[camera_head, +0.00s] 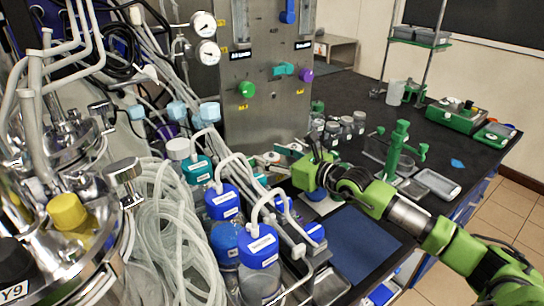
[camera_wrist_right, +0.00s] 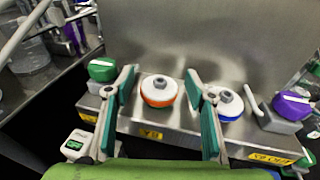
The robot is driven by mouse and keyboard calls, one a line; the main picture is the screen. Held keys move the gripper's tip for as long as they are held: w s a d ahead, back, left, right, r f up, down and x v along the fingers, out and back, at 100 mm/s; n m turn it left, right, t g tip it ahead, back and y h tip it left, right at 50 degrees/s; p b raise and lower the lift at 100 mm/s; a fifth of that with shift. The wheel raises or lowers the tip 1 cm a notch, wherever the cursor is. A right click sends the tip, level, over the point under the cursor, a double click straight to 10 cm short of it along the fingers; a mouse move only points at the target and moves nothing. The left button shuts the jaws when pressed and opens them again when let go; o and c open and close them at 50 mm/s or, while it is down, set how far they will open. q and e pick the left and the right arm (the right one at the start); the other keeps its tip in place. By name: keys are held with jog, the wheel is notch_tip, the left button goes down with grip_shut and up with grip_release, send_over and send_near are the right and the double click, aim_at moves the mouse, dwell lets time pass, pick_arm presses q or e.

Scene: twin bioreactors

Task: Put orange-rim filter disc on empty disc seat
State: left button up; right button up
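The orange-rim filter disc (camera_wrist_right: 158,91), white with a grey centre knob, sits on a steel ledge in the right wrist view. A similar blue-rim disc (camera_wrist_right: 229,105) sits to its right. My right gripper (camera_wrist_right: 157,78) is open, its teal fingers on either side of the orange-rim disc in the picture, with nothing held. The right finger overlaps the view between the two discs. I cannot tell whether either finger touches a disc. In the head view my right gripper (camera_head: 284,158) is low by the foot of the steel panel. I cannot make out an empty disc seat.
A green knob (camera_wrist_right: 102,69) and a purple knob (camera_wrist_right: 292,106) flank the discs. The steel panel (camera_head: 262,110) rises behind. Blue-capped bottles (camera_head: 258,247) and tubing stand left of my right arm. A dark blue mat (camera_head: 365,243) lies clear in front of it.

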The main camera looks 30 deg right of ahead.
jog(key=shift+r, duration=0.1)
jog(key=shift+r, duration=0.2)
jog(key=shift+s+d+f, duration=0.15)
jog(key=shift+s, duration=0.1)
jog(key=v, duration=1.1)
jog(key=shift+s+b, duration=0.25)
jog(key=shift+b, duration=0.1)
jog(key=shift+d, duration=0.1)
